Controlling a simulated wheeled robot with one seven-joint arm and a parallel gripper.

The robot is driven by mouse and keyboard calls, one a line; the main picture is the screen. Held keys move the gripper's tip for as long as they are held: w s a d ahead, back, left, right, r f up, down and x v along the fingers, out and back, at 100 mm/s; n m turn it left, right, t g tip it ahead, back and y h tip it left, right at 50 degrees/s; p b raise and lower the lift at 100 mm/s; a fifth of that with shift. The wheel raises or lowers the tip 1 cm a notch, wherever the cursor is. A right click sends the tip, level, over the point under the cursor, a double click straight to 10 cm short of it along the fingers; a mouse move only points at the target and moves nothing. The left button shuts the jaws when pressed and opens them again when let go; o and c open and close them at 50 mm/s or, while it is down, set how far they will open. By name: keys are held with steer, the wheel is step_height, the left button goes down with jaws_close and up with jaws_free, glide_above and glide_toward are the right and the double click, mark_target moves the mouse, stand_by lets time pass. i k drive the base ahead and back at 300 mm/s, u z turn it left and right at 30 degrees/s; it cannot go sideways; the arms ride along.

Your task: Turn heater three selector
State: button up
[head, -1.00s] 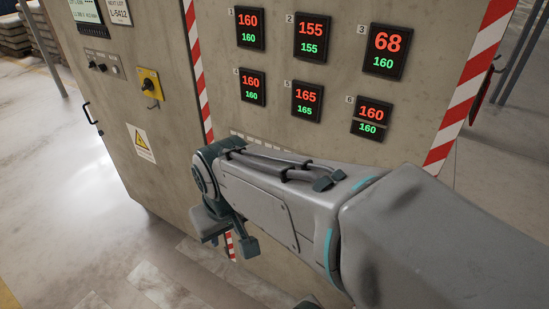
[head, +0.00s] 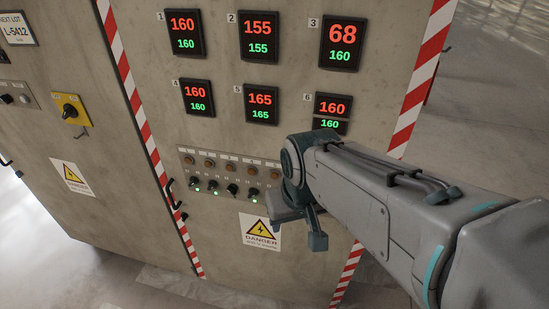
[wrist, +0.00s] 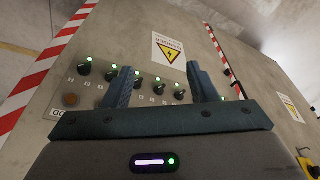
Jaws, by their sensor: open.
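A row of black selectors stands on a grey strip low on the cabinet. The third selector from the left (head: 232,189) shows in the head view, but its label is too small to read. The display for heater three (head: 342,44) reads 68 over 160. My gripper (head: 298,228) is at the strip's right end, in front of the cabinet, and hides that end. In the wrist view my gripper (wrist: 159,70) is open, with nothing between its fingers. Several selectors show behind and between the fingers, upside down, with small green lamps. I cannot tell any contact.
A danger sign (head: 261,232) is below the strip, beside my gripper. Black handles (head: 169,197) stick out left of the strip. A yellow switch (head: 70,111) is on the left panel. Striped red and white edges (head: 420,80) border the cabinet front. Open floor lies right.

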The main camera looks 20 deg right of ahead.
mark_target(232, 188)
steer(key=u, duration=1.75)
steer(key=k, duration=0.75)
steer(key=z, duration=1)
steer(key=i, duration=0.5)
steer(key=u, duration=0.05)
